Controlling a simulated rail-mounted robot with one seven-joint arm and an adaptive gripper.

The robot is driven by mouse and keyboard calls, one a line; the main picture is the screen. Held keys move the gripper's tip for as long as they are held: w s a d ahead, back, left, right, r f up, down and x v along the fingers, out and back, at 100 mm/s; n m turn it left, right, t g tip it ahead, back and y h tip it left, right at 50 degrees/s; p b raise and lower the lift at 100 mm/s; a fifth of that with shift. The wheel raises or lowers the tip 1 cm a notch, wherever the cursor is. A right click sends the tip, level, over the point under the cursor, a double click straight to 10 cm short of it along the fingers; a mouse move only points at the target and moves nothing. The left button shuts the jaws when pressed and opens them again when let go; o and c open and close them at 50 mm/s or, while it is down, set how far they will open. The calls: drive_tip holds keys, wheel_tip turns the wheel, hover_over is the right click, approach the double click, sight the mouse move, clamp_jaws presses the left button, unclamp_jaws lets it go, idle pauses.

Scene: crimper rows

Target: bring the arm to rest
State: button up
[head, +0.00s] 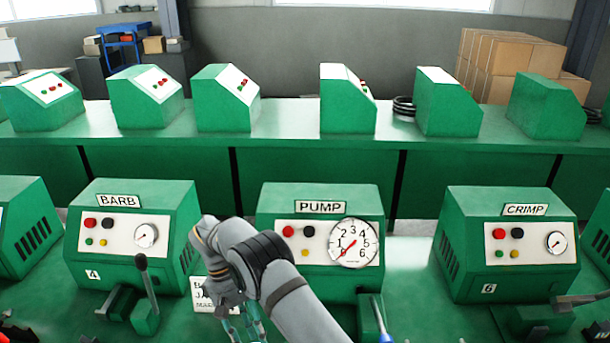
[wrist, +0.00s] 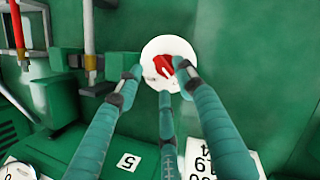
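My gripper (head: 243,330) hangs at the bottom centre of the head view, in front of the gap between the BARB machine (head: 135,235) and the PUMP machine (head: 322,240). In the wrist view its teal fingers (wrist: 158,78) are spread apart and nothing shows held between them. A white round disc (wrist: 182,48) with a red shape on it lies beyond the fingertips. Whether the fingers touch the disc cannot be told. My forearm hides part of the PUMP machine's lower front and of a white label (head: 205,293).
The CRIMP machine (head: 510,245) stands at the right. Levers stick up before the machines, such as the BARB lever (head: 147,285). A back bench (head: 290,125) carries several green machines. In the wrist view, a red-handled lever (wrist: 17,30) is at upper left.

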drive_tip(key=x, duration=0.3)
drive_tip(key=shift+f, duration=0.1)
drive_tip(key=shift+m, duration=0.3)
